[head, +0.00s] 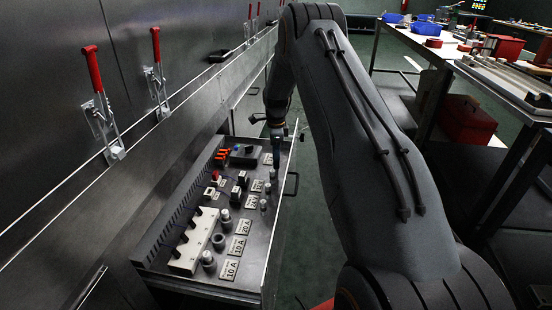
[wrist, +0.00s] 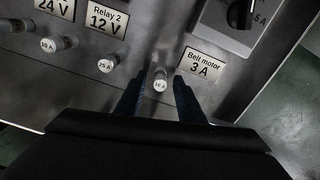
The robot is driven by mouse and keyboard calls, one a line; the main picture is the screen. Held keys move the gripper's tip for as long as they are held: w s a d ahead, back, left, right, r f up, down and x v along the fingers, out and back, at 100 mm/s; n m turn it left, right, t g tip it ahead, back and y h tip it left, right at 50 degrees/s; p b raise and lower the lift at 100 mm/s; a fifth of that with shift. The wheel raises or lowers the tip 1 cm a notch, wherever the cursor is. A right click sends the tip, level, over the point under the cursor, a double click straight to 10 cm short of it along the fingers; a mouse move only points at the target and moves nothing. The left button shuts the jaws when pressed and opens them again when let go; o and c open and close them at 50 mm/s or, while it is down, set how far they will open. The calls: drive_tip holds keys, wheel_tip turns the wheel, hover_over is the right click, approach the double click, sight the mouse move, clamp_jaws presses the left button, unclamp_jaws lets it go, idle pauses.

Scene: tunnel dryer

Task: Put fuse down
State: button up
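A small pale fuse (wrist: 160,83) with a "16 A" style marking stands between the two dark blue fingers of my gripper (wrist: 160,97) in the wrist view. A gap shows on each side of it, so the fingers are open and apart from it. The fuse appears to stand on the metal panel; its foot is hard to make out. In the head view my gripper (head: 277,160) is low over the far right part of the open drawer panel (head: 237,272). Two similar fuses, one marked 25 A (wrist: 106,65) and another (wrist: 48,45), stand to the left.
Labels "Relay 2 12 V" (wrist: 107,18) and "Belt motor 3 A" (wrist: 203,63) lie near the fuse. A dark rotary knob (wrist: 241,14) is at upper right. Red-handled clamps (head: 93,68) line the wall.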

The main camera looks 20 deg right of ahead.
wheel_tip(320, 180, up, 12)
drive_tip(key=p, duration=0.2)
drive_tip(key=s+a+r+n, duration=0.3)
drive_tip(key=s+a+r, duration=0.15)
drive_tip(key=a, duration=0.25)
drive_tip(key=s+a+r+n, duration=0.3)
drive_tip(key=a+r+n, duration=0.15)
drive_tip(key=a, duration=0.25)
drive_tip(key=s+a+r+n, duration=0.4)
drive_tip(key=s+a+n, duration=0.25)
drive_tip(key=s, duration=0.55)
drive_tip(key=s+a+r+n, duration=0.3)
drive_tip(key=s+a+n, duration=0.2)
drive_tip(key=s+a, duration=0.5)
drive_tip(key=s+d+f+n, duration=0.1)
drive_tip(key=s+n, duration=0.6)
drive_tip(key=s, duration=0.9)
drive_tip(key=shift+s+f+y, duration=0.25)
drive_tip(key=shift+s+y, duration=0.05)
drive_tip(key=shift+s, duration=0.1)
drive_tip(key=shift+d, duration=0.1)
